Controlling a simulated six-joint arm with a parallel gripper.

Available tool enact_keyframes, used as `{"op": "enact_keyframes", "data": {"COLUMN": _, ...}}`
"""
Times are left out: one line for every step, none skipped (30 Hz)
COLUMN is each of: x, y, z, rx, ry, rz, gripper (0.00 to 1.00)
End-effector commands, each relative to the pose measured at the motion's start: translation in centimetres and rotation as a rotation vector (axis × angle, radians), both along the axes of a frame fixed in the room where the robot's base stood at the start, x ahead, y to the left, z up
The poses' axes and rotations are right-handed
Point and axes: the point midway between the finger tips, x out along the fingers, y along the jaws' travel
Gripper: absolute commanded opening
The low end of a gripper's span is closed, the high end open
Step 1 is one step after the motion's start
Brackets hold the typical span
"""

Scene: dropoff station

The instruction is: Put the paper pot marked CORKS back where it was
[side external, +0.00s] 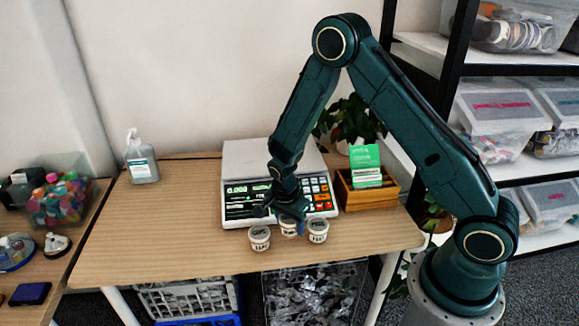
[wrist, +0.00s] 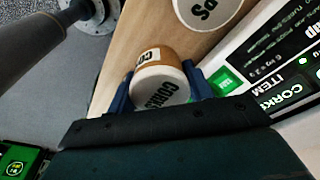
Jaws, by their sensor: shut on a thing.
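The paper pot marked CORKS (wrist: 160,88) is a tan pot with a white lid, in the lower middle of the wrist view. My gripper (wrist: 158,80) is shut on it, with one blue finger at each side. In the side external view my gripper (side external: 289,207) points down in front of the scale, and the held pot (side external: 288,228) is partly hidden under it. I cannot tell whether its base touches the table. One similar pot (side external: 260,238) stands to its left and another (side external: 318,231) to its right. The wrist view shows a neighbouring pot (wrist: 208,10), its label cut off.
The white scale (side external: 243,160) with a lit display and keypad is right behind the pots. A wooden box (side external: 370,196) with a green card stands at its right. A pump bottle (side external: 141,160) is at the back left. The wooden table (side external: 160,225) is clear on the left.

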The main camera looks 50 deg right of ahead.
Motion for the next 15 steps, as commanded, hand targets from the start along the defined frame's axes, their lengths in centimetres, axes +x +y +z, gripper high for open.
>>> {"op": "enact_keyframes", "data": {"x": 0.0, "y": 0.0, "z": 0.0, "rx": 0.000, "ry": 0.000, "rz": 0.000, "gripper": 0.25}}
{"op": "enact_keyframes", "data": {"x": 0.0, "y": 0.0, "z": -0.1, "rx": 0.000, "ry": 0.000, "rz": 0.000, "gripper": 0.25}}
{"op": "enact_keyframes", "data": {"x": 0.0, "y": 0.0, "z": -0.2, "rx": 0.000, "ry": 0.000, "rz": 0.000, "gripper": 0.25}}
{"op": "enact_keyframes", "data": {"x": 0.0, "y": 0.0, "z": -0.3, "rx": 0.000, "ry": 0.000, "rz": 0.000, "gripper": 0.25}}
{"op": "enact_keyframes", "data": {"x": 0.0, "y": 0.0, "z": -0.5, "rx": 0.000, "ry": 0.001, "rz": 0.000, "gripper": 0.25}}
{"op": "enact_keyframes", "data": {"x": -0.1, "y": 0.0, "z": -0.8, "rx": 0.000, "ry": 0.002, "rz": 0.000, "gripper": 0.25}}
{"op": "enact_keyframes", "data": {"x": -0.1, "y": 0.0, "z": -1.1, "rx": 0.000, "ry": 0.003, "rz": 0.001, "gripper": 0.25}}
{"op": "enact_keyframes", "data": {"x": -0.1, "y": 0.0, "z": -1.3, "rx": 0.000, "ry": 0.003, "rz": 0.001, "gripper": 0.25}}
{"op": "enact_keyframes", "data": {"x": 0.0, "y": 0.0, "z": -1.7, "rx": 0.000, "ry": 0.002, "rz": 0.001, "gripper": 0.25}}
{"op": "enact_keyframes", "data": {"x": 0.0, "y": 0.0, "z": -2.1, "rx": 0.000, "ry": 0.002, "rz": 0.001, "gripper": 0.25}}
{"op": "enact_keyframes", "data": {"x": 0.0, "y": 0.0, "z": -2.4, "rx": 0.000, "ry": 0.003, "rz": 0.001, "gripper": 0.25}}
{"op": "enact_keyframes", "data": {"x": 0.0, "y": 0.0, "z": -2.7, "rx": 0.000, "ry": 0.003, "rz": 0.001, "gripper": 0.25}}
{"op": "enact_keyframes", "data": {"x": 0.0, "y": 0.0, "z": -3.0, "rx": 0.000, "ry": 0.003, "rz": 0.001, "gripper": 0.25}}
{"op": "enact_keyframes", "data": {"x": 0.0, "y": 0.0, "z": -3.2, "rx": 0.000, "ry": 0.002, "rz": 0.001, "gripper": 0.25}}
{"op": "enact_keyframes", "data": {"x": 0.0, "y": 0.0, "z": -3.5, "rx": 0.000, "ry": 0.002, "rz": 0.001, "gripper": 0.25}}
